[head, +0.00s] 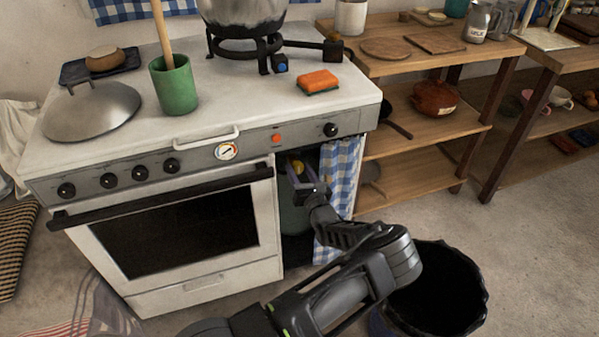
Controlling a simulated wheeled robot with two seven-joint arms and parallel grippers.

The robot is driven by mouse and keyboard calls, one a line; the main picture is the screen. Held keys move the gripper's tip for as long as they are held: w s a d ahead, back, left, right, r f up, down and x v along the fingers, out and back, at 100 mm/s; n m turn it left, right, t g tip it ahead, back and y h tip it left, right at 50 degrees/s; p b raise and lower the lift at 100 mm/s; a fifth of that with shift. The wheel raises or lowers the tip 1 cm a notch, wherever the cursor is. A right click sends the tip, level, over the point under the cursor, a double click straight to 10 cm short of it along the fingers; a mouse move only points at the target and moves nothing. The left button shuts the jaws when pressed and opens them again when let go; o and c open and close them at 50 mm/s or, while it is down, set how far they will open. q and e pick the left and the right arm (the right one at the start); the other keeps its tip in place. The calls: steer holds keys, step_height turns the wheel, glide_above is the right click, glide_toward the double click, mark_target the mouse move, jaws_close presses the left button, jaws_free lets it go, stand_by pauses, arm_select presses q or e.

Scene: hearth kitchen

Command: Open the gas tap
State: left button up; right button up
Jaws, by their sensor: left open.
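A small yellow knob (298,167), which looks like the gas tap, shows inside the dark open compartment at the right of the stove. A dull green gas cylinder (293,217) stands below it, mostly in shadow. My left gripper (302,180) reaches into the compartment opening, open, with its fingers at the knob. I cannot tell whether the fingers touch the knob or which way the tap is turned. The gripper and the shadow hide part of the cylinder. My right gripper is out of view.
A blue checked curtain (338,190) hangs close to the right of my gripper. The white stove (170,285) with its oven handle (160,195) borders the opening on the left. A black bin (440,295) stands on the floor at the right. Wooden shelves (420,180) stand behind it.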

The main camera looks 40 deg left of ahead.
arm_select(q)
steer(key=shift+c, duration=0.6)
jaws_close()
steer(key=shift+n, duration=0.4)
steer(key=n+p, duration=0.2)
steer(key=n, duration=0.1)
steer(key=shift+s, duration=0.1)
steer(key=n+p, duration=0.1)
steer(key=n, duration=0.8)
steer(key=shift+f+n+p, duration=0.15)
steer(key=shift+n+p, duration=0.15)
steer(key=n, duration=0.4)
steer(key=shift+n, duration=0.3)
